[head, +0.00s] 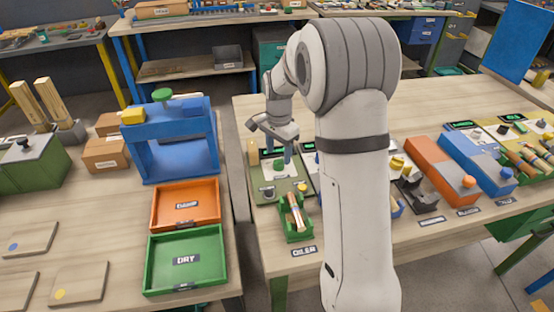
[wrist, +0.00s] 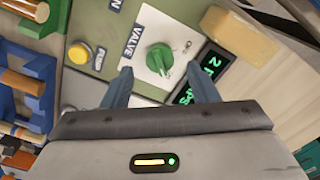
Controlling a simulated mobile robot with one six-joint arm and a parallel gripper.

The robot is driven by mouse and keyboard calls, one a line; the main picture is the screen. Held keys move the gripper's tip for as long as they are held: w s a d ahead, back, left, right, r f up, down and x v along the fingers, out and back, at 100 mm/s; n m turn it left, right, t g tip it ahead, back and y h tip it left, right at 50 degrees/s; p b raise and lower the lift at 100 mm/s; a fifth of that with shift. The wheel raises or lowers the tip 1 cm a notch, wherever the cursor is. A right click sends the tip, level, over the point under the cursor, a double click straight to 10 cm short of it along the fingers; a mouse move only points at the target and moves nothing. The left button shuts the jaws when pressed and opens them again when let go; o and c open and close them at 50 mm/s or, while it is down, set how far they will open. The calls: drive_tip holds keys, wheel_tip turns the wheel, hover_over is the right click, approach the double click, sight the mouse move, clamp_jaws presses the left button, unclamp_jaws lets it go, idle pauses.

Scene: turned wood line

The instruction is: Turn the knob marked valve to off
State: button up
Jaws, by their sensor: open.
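The valve knob (wrist: 160,58) is green and sits on a white plate marked VALVE (wrist: 136,40) in the wrist view. Small lettering beside it is too blurred to read surely. My gripper (wrist: 159,72) is open, its two blue fingers on either side of the knob's near edge, with nothing held. Whether they touch the knob or how high they are above it I cannot tell. In the head view my gripper (head: 282,152) hangs over the green-grey panel (head: 262,196) at the left end of the right bench; the knob is partly hidden there.
A yellow push button (wrist: 79,53) and a lit green display (wrist: 210,66) flank the plate. A green tray (head: 299,233) with wooden pieces stands in front of the panel, by the OILER label (head: 304,251).

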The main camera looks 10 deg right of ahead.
sight(278, 160)
drive_tip(key=shift+f, duration=1.8)
